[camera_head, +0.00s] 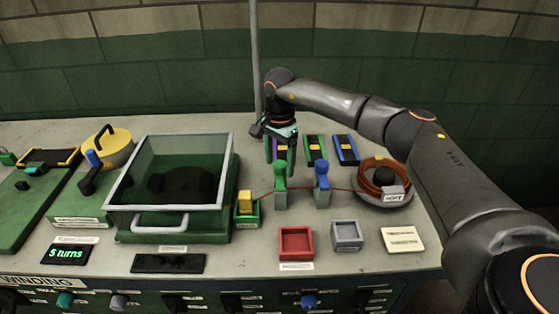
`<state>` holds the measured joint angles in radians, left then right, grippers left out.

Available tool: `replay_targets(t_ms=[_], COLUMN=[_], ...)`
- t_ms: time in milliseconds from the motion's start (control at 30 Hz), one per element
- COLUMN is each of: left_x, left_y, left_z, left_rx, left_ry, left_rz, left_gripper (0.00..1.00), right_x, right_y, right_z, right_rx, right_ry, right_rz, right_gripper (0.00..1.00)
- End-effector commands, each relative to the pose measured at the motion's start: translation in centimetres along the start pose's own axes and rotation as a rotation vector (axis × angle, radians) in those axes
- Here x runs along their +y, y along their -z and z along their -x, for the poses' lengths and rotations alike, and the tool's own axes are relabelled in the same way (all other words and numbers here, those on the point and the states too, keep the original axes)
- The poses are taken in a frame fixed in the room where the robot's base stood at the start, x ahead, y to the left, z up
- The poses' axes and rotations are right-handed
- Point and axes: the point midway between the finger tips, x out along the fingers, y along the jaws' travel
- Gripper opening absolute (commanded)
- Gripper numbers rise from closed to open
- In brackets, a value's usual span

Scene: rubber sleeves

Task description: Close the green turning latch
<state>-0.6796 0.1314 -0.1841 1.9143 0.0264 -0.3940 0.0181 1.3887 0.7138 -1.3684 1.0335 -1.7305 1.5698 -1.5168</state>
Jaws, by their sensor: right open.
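My right gripper (279,148) is open, at the back of the table, its jaws pointing down over the leftmost of three small coloured fixtures. That fixture, with purple and yellow parts (281,155), is partly hidden by it. In front stands an upright post with a green head (280,170) on a grey base. A green fixture with a dark middle and a yellow spot (316,151) lies to the gripper's right. Which green piece is the turning latch I cannot tell for sure. The gripper looks apart from both. My left gripper is not in view.
A blue-headed post (322,172) and a blue fixture (345,150) are nearby. A copper-coloured coil (377,180) sits at the right. A clear-walled green box (165,225) fills the left middle. A red tray (296,242) and grey tray (346,235) are in front.

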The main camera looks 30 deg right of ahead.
Motion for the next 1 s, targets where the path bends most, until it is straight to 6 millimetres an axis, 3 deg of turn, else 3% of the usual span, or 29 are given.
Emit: replay_targets(t_ms=[233, 700, 1000], left_x=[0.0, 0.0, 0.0], left_y=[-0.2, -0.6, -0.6], left_z=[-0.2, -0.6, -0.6], left_rx=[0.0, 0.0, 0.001], left_ry=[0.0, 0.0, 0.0], left_rz=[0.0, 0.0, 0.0], left_gripper=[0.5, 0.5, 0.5], right_x=[-0.1, -0.1, 0.0], right_y=[0.1, 0.0, 0.0], right_z=[1.8, 11.1, 12.6], right_rx=[0.0, 0.0, 0.0], right_ry=[0.004, 0.002, 0.0], right_rz=[-0.002, -0.001, 0.0], right_gripper=[0.77, 0.77, 0.77])
